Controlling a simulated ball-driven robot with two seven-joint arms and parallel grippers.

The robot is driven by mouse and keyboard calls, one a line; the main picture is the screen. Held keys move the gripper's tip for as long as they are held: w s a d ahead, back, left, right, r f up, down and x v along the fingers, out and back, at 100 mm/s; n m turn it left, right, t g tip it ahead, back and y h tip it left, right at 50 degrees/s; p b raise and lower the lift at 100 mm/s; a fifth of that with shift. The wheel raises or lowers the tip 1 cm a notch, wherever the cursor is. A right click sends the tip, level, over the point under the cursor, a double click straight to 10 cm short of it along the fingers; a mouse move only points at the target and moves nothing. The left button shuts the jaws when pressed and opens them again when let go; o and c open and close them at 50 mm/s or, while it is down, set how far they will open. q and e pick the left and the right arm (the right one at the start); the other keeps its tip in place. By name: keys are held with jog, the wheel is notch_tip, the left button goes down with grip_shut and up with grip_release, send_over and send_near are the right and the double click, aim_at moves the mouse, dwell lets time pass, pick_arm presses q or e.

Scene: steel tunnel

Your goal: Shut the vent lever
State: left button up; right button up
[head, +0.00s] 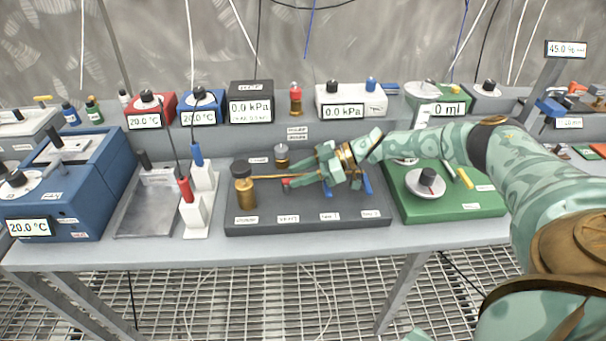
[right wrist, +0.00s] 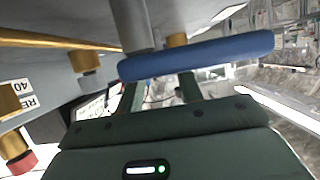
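A dark grey panel (head: 300,222) on the bench carries a brass cylinder (head: 243,190), a thin brass pipe (head: 275,177) and small levers. One blue lever (head: 367,184) shows right of my right gripper (head: 310,165), and a small red handle (head: 285,182) shows at its left. The labels are too small to tell which is the vent lever. In the right wrist view, a blue lever handle (right wrist: 200,55) lies crosswise just beyond the tips of my right gripper (right wrist: 160,92). Its fingers are apart with nothing between them; contact cannot be told. My left gripper is out of view.
A green unit (head: 455,205) with a dial stands right of the panel. A white stand (head: 197,215) with red and blue probes, a metal tray (head: 150,205) and a blue bath (head: 75,190) stand left. Gauge boxes (head: 250,105) line the raised shelf behind.

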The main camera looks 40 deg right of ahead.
pick_arm(q)
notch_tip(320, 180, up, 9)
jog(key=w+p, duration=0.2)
jog(key=p, duration=0.7)
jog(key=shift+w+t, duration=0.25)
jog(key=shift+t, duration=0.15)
pick_arm(e)
jog(key=s+a+r, duration=0.7)
jog(key=s+r, duration=0.5)
jog(key=shift+a, duration=0.2)
jog(key=shift+r, duration=0.1)
